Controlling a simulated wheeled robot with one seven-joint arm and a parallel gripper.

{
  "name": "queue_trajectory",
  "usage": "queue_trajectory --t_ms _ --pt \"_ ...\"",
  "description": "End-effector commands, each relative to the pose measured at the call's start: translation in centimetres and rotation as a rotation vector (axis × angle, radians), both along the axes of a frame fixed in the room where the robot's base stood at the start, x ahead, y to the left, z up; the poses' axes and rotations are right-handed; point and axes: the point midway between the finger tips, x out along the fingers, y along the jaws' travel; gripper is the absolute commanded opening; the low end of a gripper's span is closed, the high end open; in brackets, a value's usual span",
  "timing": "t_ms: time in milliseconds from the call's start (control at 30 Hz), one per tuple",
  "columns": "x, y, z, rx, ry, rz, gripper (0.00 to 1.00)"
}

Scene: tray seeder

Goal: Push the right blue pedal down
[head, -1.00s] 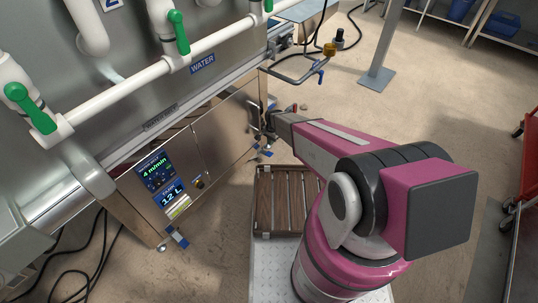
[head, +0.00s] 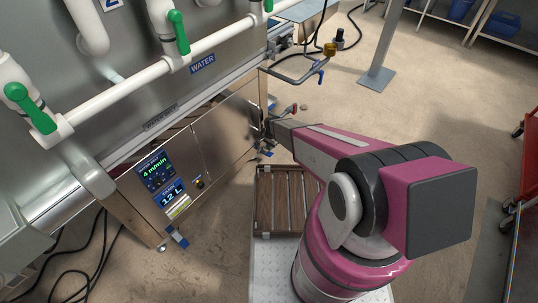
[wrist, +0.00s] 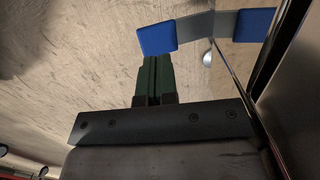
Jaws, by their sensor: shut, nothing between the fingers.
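The machine's steel front panel (head: 228,130) with its display (head: 157,172) stands left of my gripper. Another blue pad (head: 178,238) is at the machine's left leg. A slatted wooden platform (head: 275,200) lies below my arm. Open floor is to the right.

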Motion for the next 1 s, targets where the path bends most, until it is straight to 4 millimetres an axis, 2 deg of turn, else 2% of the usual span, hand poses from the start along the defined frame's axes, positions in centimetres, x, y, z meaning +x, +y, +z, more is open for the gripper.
queue_trajectory --t_ms 33,200,733,1000 --pt "0.0 0.1 -0.8 0.0 0.0 0.0 0.0" --pt "-0.1 0.2 -2.3 0.001 0.001 0.0 0.0" --pt "-0.2 0.2 -2.9 0.0 0.0 0.0 0.0" --pt "-0.1 0.2 -5.5 0.0 0.0 0.0 0.0"
